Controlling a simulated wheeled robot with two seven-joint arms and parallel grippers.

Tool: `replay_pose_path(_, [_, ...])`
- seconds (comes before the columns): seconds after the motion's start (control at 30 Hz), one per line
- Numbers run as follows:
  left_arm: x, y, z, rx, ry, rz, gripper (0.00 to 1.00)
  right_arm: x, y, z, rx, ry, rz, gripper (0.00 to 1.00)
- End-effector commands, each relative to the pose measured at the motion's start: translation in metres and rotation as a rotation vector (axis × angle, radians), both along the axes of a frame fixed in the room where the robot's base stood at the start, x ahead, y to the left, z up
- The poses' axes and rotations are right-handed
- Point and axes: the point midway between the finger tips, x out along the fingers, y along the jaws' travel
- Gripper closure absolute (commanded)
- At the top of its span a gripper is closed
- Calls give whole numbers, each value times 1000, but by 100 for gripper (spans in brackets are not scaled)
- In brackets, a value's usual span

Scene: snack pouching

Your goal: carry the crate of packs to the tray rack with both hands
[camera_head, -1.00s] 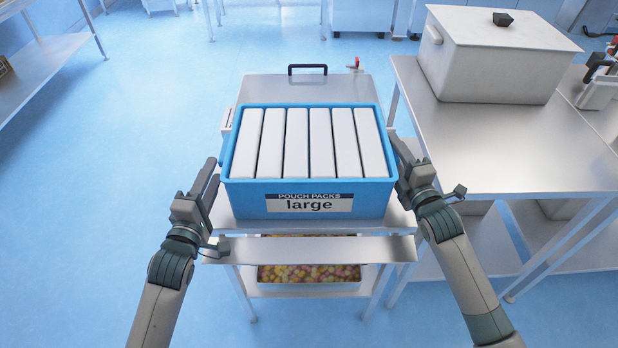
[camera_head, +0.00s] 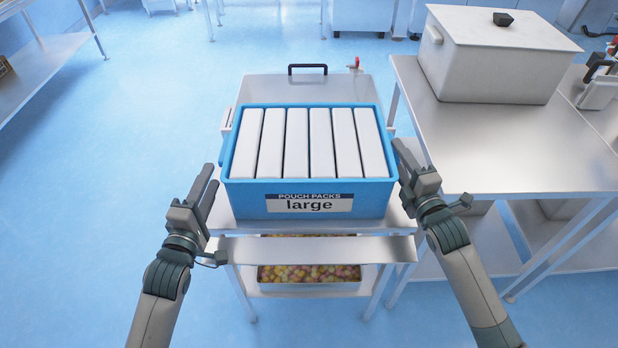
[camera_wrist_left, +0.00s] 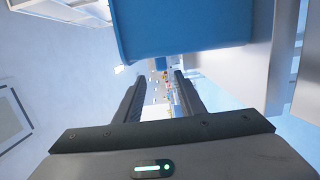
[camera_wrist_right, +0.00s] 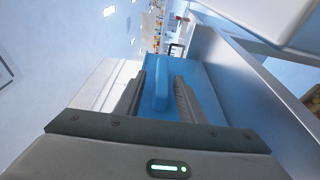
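The blue crate (camera_head: 250,200), labelled "POUCH PACKS large", stands on the metal tray rack's top (camera_head: 285,90), with several upright white packs (camera_head: 296,145) in a row. My left gripper (camera_head: 211,176) is open and empty, a little apart from the crate's left side. In the left wrist view the crate (camera_wrist_left: 180,30) lies above the fingers, not between them. My right gripper (camera_head: 402,150) is at the crate's right side. In the right wrist view its open fingers (camera_wrist_right: 160,90) stand either side of a blue handle-like part (camera_wrist_right: 161,85), with gaps visible.
Trays of colourful pieces (camera_head: 308,274) sit on the rack's lower level. A metal table (camera_head: 510,150) with a large lidded box (camera_head: 490,65) stands close on the right. Another shelf (camera_head: 40,70) is at far left. The floor (camera_head: 100,190) on the left is clear.

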Motion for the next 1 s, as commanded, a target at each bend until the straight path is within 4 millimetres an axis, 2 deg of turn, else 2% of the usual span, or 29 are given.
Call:
replay_pose_path(0.3, [0,0,0,0,0,0,64,-53,-15,-1,-1,3,0,64])
replay_pose_path(0.5, [0,0,0,0,0,0,64,-79,-23,-1,0,2,0,64])
replay_pose_path(0.7, [0,0,0,0,0,0,64,-91,-26,0,2,2,0,64])
replay_pose_path(1.0, [0,0,0,0,0,0,64,-92,-27,0,1,1,0,64])
